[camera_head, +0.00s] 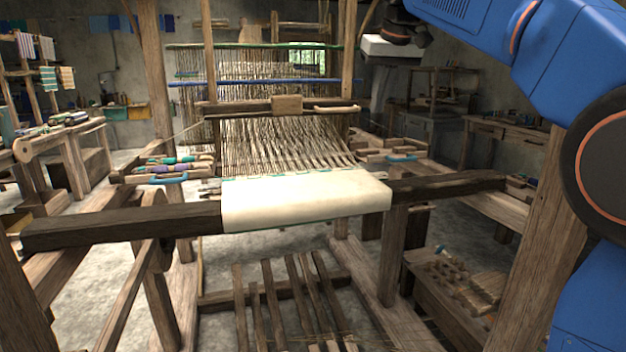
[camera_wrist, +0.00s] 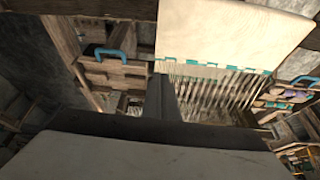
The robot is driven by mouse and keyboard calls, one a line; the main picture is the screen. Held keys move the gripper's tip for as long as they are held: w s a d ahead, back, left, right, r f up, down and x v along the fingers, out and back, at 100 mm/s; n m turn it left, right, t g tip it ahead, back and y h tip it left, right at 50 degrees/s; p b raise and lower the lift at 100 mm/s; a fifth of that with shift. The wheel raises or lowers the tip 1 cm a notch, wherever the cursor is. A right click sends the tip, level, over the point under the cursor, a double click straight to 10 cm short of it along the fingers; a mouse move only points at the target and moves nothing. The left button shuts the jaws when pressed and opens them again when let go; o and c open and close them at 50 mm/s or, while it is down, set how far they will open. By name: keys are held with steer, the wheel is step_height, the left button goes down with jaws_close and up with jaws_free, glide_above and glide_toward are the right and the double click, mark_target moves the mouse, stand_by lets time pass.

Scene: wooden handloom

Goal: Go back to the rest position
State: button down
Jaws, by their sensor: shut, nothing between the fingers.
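My gripper (camera_wrist: 161,88) shows in the wrist view as a dark narrow shape with its fingers together and nothing between them. It points toward the loom's warp threads and the cream cloth (camera_wrist: 225,32), and no contact shows. In the head view my blue arm reaches in from the upper right. The pale and dark wrist end (camera_head: 392,47) hangs in the air right of the loom's upright post; the fingers cannot be made out there. The loom's cream cloth (camera_head: 305,198) is wrapped over the dark front beam (camera_head: 125,228).
Blue handles lie on the left tray (camera_head: 169,180) and the right tray (camera_head: 402,157). Wooden treadles (camera_head: 280,300) are below the cloth. A thick post (camera_head: 530,235) stands at the right near my arm. A workbench (camera_head: 505,135) is behind it.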

steer(key=s+d+f+m, duration=0.1)
steer(key=s+d+f, duration=0.3)
steer(key=s+f, duration=0.8)
steer(key=s+d+f+m, duration=0.1)
steer(key=s+d+f, duration=0.3)
steer(key=s+f, duration=0.9)
steer(key=s+d+f+h, duration=0.1)
steer(key=s+d+f, duration=0.4)
steer(key=s+f, duration=0.7)
step_height(320, 180, down, 2)
steer(key=shift+s+f+m, duration=0.1)
steer(key=shift+s+m, duration=0.25)
steer(key=shift+m, duration=0.05)
steer(key=shift+d, duration=0.1)
